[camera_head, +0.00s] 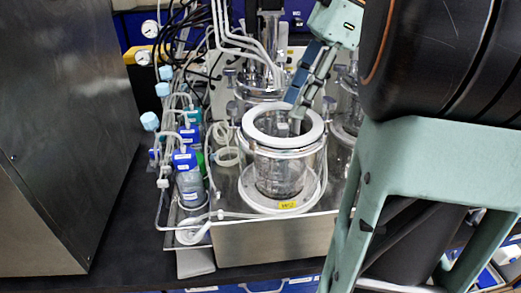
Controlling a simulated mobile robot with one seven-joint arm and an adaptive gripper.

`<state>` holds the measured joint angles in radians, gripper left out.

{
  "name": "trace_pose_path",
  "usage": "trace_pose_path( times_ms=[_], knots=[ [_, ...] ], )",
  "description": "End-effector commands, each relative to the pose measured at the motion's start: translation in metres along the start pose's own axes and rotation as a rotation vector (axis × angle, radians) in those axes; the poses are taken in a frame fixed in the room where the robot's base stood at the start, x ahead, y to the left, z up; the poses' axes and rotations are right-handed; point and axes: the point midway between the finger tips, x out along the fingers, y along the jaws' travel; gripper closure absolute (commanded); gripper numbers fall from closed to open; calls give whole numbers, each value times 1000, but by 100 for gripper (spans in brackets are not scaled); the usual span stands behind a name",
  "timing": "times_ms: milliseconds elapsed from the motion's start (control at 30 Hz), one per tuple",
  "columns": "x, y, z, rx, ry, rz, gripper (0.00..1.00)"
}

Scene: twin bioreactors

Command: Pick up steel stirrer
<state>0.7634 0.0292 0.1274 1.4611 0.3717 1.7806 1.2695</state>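A glass reactor vessel (256,165) with a white ring rim (254,136) and a yellow label stands open at the front of the steel bench unit. My gripper (292,118) points down from the upper right, with its fingertips at the vessel's mouth. A small grey metal piece (283,130) shows just below the fingertips, inside the ring; it may be the top of the steel stirrer. Dark metallic shapes show blurred through the glass lower down. I cannot tell whether the fingers touch or hold the piece.
Bottles with blue labels (185,160), tubes and blue-capped filters crowd the left side of the steel unit (270,240). A second reactor (259,88) with tubing stands behind. A large steel cabinet (62,140) fills the left. My arm covers the right side.

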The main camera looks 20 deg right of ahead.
Motion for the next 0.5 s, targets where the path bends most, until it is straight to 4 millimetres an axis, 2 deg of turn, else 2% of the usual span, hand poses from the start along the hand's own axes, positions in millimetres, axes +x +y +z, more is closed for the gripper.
trace_pose_path(
  times_ms=[100,300,500],
  knots=[
    [17,0,0,0,0,1,64],
    [32,0,-2,1,0,1,64],
    [63,-2,-5,1,0,2,64]
  ],
)
